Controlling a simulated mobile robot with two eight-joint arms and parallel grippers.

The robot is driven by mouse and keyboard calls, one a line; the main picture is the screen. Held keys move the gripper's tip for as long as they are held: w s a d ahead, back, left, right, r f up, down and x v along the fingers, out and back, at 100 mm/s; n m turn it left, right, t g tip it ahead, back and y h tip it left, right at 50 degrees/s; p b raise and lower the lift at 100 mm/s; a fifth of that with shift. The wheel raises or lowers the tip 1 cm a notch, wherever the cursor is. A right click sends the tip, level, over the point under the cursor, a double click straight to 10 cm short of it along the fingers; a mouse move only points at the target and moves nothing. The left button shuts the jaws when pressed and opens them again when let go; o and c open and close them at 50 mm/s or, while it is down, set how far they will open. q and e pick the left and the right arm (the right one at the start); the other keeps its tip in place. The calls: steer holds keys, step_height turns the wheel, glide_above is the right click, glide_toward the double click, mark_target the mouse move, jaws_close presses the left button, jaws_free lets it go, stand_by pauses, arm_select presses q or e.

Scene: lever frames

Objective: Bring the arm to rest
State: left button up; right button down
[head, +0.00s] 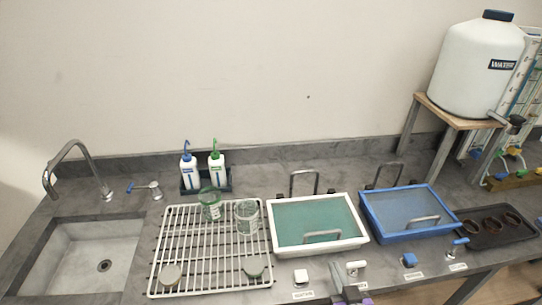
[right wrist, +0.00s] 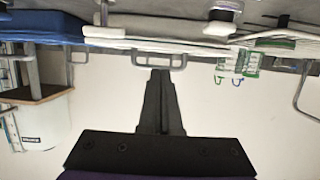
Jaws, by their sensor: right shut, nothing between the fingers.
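My right gripper (head: 350,293) shows at the bottom edge of the head view, in front of the bench's front edge, below the white-framed tray. In the right wrist view its fingers (right wrist: 160,75) are together with nothing between them. That view is upside down, with the bench along the top and the wall below. The fingertips appear just below the handle of the white tray there, but I cannot tell the distance. The rest of my right arm is mostly out of the head view. My left gripper is in neither view.
A white tray (head: 284,249) and a blue tray (head: 369,213) with handles stand on the bench. A white rack (head: 200,255) holds glass jars left of them. A sink (head: 55,265) lies left; a water tank (head: 470,75) stands right.

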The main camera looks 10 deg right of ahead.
steer(key=shift+a+f, duration=0.1)
steer(key=shift+a, duration=0.15)
steer(key=s+a+f+n+g+y, duration=0.1)
steer(key=s+a+f+g, duration=0.3)
steer(key=s+g, duration=0.4)
steer(key=shift+a+f+g, duration=0.2)
steer(key=shift+f+g, duration=0.3)
steer(key=shift+g, duration=0.1)
